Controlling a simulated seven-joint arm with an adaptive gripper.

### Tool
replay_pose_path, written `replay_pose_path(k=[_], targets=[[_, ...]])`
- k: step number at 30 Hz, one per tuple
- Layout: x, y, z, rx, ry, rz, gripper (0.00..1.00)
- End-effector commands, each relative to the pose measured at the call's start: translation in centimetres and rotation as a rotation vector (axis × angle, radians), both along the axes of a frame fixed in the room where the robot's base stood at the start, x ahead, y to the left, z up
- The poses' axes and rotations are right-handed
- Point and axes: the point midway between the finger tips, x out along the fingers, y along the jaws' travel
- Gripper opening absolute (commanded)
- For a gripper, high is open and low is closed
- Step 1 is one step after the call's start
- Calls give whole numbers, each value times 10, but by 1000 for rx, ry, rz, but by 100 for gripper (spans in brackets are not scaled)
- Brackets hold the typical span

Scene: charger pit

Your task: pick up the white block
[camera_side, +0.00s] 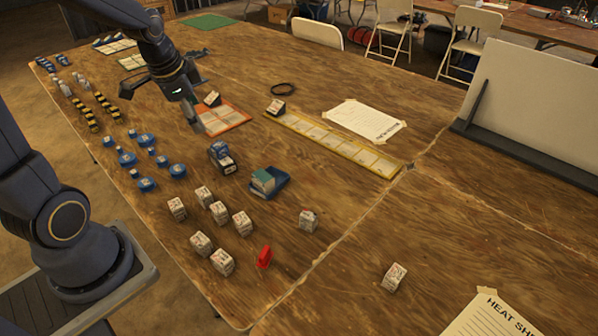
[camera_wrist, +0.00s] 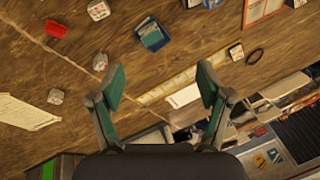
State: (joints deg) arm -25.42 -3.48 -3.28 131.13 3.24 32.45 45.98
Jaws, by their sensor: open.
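Several white blocks with dark print lie on the table in the side view. A cluster of them includes one block (camera_side: 219,212) near the front left; one stands apart (camera_side: 308,220), and another sits alone (camera_side: 394,277) at the right. In the wrist view white blocks show at the top (camera_wrist: 98,10), left of the fingers (camera_wrist: 56,96) and near the left finger (camera_wrist: 100,61). My gripper (camera_side: 190,112) is above the table near the orange-edged board, away from the blocks. In the wrist view my gripper (camera_wrist: 162,83) is open with nothing held between its fingers.
A red piece (camera_side: 264,257) lies beside the cluster. A blue-teal box (camera_side: 268,182) and a dark blue device (camera_side: 221,157) stand behind it. Blue round pieces (camera_side: 145,184) are at the left. A yellow-edged strip (camera_side: 330,140) and a grey panel (camera_side: 535,100) are farther back.

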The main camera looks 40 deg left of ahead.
Motion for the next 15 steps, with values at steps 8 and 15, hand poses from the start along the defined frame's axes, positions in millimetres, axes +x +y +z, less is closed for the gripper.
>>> replay_pose_path(k=[8,15], targets=[[-50,86,-117,-151,238,206,77],[-78,98,-151,-211,287,292,77]])
